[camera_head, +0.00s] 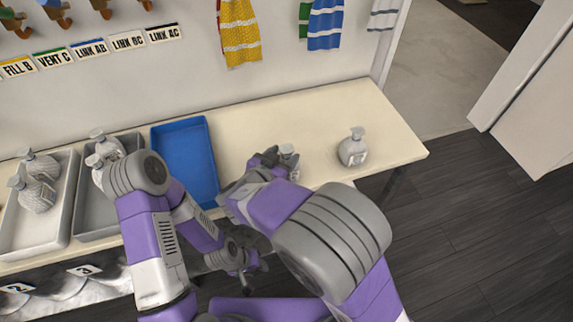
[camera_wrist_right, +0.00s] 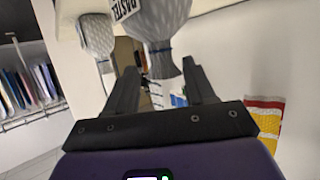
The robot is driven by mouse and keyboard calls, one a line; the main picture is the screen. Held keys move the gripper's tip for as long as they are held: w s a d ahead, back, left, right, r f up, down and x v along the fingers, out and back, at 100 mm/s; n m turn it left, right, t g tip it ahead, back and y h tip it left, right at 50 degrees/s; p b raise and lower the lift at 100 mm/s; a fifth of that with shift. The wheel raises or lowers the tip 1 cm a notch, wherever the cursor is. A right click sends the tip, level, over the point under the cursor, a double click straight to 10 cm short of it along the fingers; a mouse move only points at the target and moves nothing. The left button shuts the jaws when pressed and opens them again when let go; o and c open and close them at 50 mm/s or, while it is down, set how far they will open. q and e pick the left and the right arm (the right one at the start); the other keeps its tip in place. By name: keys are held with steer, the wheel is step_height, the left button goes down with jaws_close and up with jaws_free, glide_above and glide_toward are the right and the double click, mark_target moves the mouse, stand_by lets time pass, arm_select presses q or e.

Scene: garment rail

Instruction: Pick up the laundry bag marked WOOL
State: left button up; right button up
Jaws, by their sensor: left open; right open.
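No mark reading WOOL can be made out. A white-grey laundry bag (camera_head: 289,154) stands on the table, partly hidden by my right gripper (camera_head: 268,157). In the right wrist view my right gripper (camera_wrist_right: 160,68) is open, with its fingers on either side of this bag's tied neck. My left gripper (camera_head: 241,284) is open and low, in front of the table edge.
A blue tray (camera_head: 185,150) is empty where visible. A grey tray (camera_head: 90,205) left of it holds bags, and a pale tray (camera_head: 62,225) at far left holds more. The table (camera_head: 315,108) is clear behind my right gripper. Striped cloths (camera_head: 239,35) hang above.

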mark_target(289, 150)
steer(key=x, duration=0.4)
steer(key=shift+a+f, duration=0.2)
steer(key=shift+f, duration=0.15)
steer(key=shift+w+d+f, duration=0.15)
steer(key=shift+w+d, duration=0.1)
steer(key=shift+w, duration=0.3)
steer(key=shift+c, duration=0.5)
jaws_close()
